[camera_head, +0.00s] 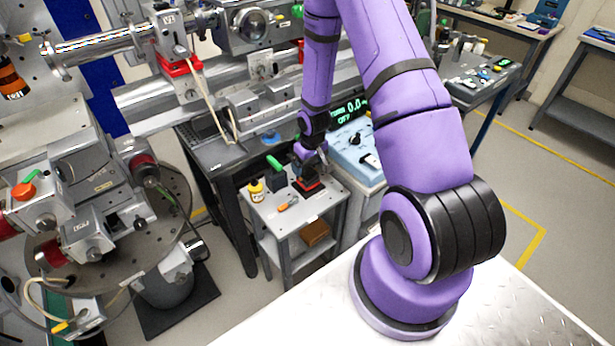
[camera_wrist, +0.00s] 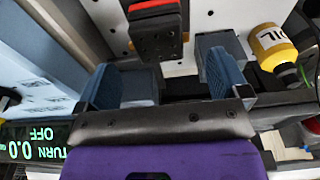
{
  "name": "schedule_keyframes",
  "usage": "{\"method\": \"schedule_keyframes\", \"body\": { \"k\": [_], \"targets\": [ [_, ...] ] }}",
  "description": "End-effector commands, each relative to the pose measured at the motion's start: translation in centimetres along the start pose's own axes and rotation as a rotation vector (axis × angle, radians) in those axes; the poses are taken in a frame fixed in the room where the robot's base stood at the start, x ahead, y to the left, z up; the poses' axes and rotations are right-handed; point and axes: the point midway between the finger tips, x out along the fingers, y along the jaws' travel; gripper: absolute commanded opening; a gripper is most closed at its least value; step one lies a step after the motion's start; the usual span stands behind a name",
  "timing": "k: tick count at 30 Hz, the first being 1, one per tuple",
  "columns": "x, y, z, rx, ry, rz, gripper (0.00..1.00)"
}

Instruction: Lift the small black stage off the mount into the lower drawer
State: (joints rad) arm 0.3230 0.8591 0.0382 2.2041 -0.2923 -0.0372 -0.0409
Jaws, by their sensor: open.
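A small black block with a red-orange strip, which looks like the black stage (camera_wrist: 157,32), shows at the top middle of the wrist view. In the head view, a small black and red piece (camera_head: 308,186) sits on the grey cart top, just below my gripper (camera_head: 310,165). In the wrist view my gripper (camera_wrist: 160,70) is open, its two blue fingers apart with nothing held between them. The black block lies beyond the fingertips, roughly in line with the gap. I cannot make out the mount clearly, and I cannot identify a lower drawer.
The grey cart (camera_head: 312,208) also carries a yellow bottle (camera_head: 256,191), a green-handled black item (camera_head: 276,174) and an orange tool (camera_head: 288,204). A brown box (camera_head: 316,232) sits on its lower shelf. A blue-fronted instrument with a lit display (camera_head: 348,110) stands close behind.

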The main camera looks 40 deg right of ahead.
Motion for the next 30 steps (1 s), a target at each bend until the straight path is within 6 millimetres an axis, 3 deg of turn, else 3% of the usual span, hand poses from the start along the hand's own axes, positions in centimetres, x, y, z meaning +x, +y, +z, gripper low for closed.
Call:
{"method": "schedule_keyframes", "body": {
  "k": [8, 18, 28, 30],
  "targets": [
    [1.7, 0.0, 0.0, 0.000, -0.002, 0.000, 0.94],
    [5.6, 0.2, -0.1, 0.000, -0.001, 0.000, 0.94],
    [6.0, 0.2, -0.1, 0.000, 0.000, 0.000, 0.94],
    [6.0, 0.2, -0.1, 0.000, 0.000, 0.000, 0.78]
  ]
}}
